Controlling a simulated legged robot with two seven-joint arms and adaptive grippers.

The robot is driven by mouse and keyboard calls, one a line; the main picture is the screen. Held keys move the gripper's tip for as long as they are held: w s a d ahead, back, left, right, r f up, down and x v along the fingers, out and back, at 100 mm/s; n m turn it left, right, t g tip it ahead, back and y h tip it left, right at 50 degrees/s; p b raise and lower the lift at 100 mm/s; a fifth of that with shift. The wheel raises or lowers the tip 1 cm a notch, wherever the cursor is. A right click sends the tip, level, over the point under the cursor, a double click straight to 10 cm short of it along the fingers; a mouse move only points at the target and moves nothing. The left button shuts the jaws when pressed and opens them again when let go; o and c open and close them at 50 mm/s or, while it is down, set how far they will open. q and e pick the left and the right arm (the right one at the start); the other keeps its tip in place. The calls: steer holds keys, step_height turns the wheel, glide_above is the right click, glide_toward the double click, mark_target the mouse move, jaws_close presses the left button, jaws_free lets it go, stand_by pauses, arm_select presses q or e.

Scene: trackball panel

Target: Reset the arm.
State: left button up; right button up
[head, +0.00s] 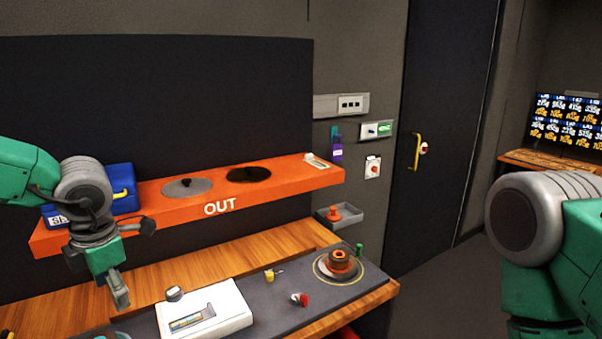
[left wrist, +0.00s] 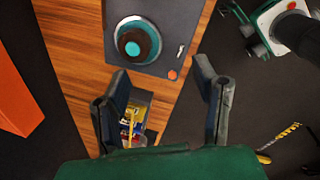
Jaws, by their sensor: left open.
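My left gripper (head: 121,298) hangs at the lower left in the head view, pointing down in front of the orange shelf and over the wooden worktop. In the left wrist view, its two dark fingers (left wrist: 160,68) are spread apart with nothing between them. Below them are a dark panel (left wrist: 172,18) with a round teal and brown trackball-like part (left wrist: 135,43), and the wooden worktop (left wrist: 72,45). My right arm shows at the right edge of the head view, its elbow raised; its gripper is out of the picture.
The orange shelf (head: 285,179) marked OUT carries a blue box (head: 112,203) and two discs. On the worktop are a white device (head: 225,306), a red-topped knob (head: 300,299) and an orange-brown ringed part (head: 341,260). A bin (left wrist: 141,99) holds coloured packets.

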arm_select(q)
steer(key=s+f+m+y, duration=0.1)
steer(key=s+f+m, duration=0.2)
steer(key=f+m, duration=0.2)
steer(key=s+f+m+t, duration=0.1)
steer(key=s+f+m, duration=0.1)
steer(key=f+m, duration=0.3)
steer(key=s+f+m+t+y, duration=0.1)
steer(key=s+f+m, duration=0.2)
steer(key=f, duration=0.6)
steer(key=shift+s+a+f+m+y, duration=0.3)
steer(key=shift+s+f+m, duration=0.1)
steer(key=shift+m, duration=0.5)
steer(key=s+d+f+m+g+h, duration=0.1)
steer(key=s+d+f+m, duration=0.15)
steer(key=s+m, duration=0.4)
steer(key=s+d+f+m+g+h, duration=0.1)
steer(key=s+f+m+h, duration=0.15)
steer(key=s, duration=0.65)
steer(key=s+d+f+m+g+h, duration=0.1)
steer(key=s+d+f+m, duration=0.1)
steer(key=s+f+m, duration=0.45)
step_height(320, 180, down, 14)
steer(key=w+b, duration=0.1)
steer(key=b, duration=1.6)
steer(key=shift+w+d+f+b, duration=0.15)
steer(key=shift+w+d+b, duration=0.2)
steer(key=shift+d+b, duration=0.05)
steer(key=shift+n, duration=0.25)
